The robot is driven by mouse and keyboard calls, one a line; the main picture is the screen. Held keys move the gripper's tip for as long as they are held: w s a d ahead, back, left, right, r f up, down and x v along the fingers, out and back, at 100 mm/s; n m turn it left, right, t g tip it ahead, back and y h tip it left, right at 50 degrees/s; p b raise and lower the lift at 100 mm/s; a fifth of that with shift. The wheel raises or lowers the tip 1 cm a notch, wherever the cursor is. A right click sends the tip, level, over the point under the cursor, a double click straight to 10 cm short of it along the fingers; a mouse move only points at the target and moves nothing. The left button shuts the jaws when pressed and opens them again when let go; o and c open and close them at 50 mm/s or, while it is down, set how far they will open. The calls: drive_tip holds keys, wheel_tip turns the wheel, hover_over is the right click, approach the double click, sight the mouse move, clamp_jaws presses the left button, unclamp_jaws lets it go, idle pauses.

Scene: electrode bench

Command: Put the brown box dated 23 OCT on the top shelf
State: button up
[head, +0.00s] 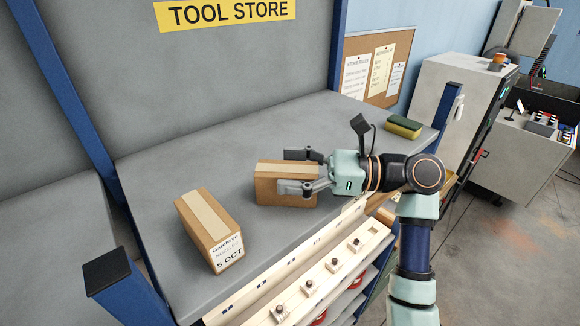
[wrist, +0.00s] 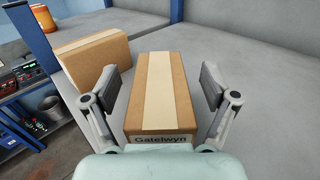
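A brown box (head: 270,170) with a pale tape strip appears to rest on the grey top shelf (head: 140,180). My gripper (head: 297,170) reaches in from the right, with one finger on each side of this box. In the wrist view the box (wrist: 145,100) lies between the open fingers (wrist: 160,88), with a gap on both sides. Its near end label reads "Gatelwyn"; any date is hidden behind my gripper's body. A second brown box (head: 205,225), labelled 5 OCT, lies apart at the left. It also shows in the wrist view (wrist: 97,55).
A green and yellow sponge (head: 404,126) lies at the shelf's far right. A blue post (head: 75,90) stands at the left. A wooden rail with several knobs (head: 335,265) runs along the front, above lower shelves. The shelf's back middle is clear.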

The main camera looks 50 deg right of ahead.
idle(0.3)
drive_tip(key=b+v, duration=0.2)
drive_tip(key=v, duration=1)
drive_tip(key=shift+b, duration=0.4)
drive_tip(key=shift+s+d+r, duration=0.1)
drive_tip(key=shift+r, duration=0.05)
